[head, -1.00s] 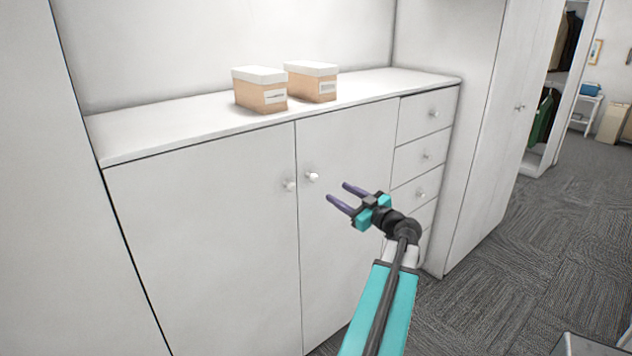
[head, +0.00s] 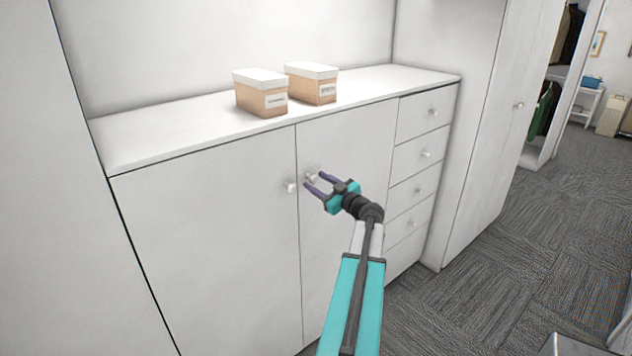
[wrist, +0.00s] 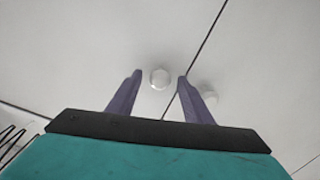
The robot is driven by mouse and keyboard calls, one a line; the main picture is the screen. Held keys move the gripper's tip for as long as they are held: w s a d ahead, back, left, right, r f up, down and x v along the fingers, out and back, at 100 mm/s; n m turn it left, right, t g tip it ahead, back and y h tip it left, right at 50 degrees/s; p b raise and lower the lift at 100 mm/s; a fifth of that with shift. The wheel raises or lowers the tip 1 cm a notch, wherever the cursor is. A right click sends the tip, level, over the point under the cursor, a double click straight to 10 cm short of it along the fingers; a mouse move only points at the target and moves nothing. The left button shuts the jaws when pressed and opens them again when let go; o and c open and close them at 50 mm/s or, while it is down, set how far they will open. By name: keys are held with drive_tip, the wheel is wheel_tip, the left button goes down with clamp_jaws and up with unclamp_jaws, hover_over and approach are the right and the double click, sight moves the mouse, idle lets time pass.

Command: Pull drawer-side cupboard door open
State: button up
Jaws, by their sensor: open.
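The drawer-side cupboard door (head: 345,140) is the white right-hand door, beside the column of drawers. It is shut. Its white knob (head: 311,177) sits near its upper left edge.
The left cupboard door (head: 210,240) is shut. Several shut drawers (head: 420,188) stand to the right. Two lidded boxes (head: 262,98) rest on the cabinet top (head: 410,80). Grey carpet (head: 500,270) is clear at the right.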

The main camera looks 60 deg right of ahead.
drive_tip(key=shift+w, duration=0.1)
clamp_jaws()
drive_tip(key=shift+a+f, duration=0.1)
drive_tip(key=shift+a, duration=0.15)
drive_tip(key=shift+d, duration=0.2)
drive_tip(key=shift+s+y+b, duration=0.2)
drive_tip(key=shift+y+b, duration=0.1)
drive_tip(key=shift+b, duration=0.15)
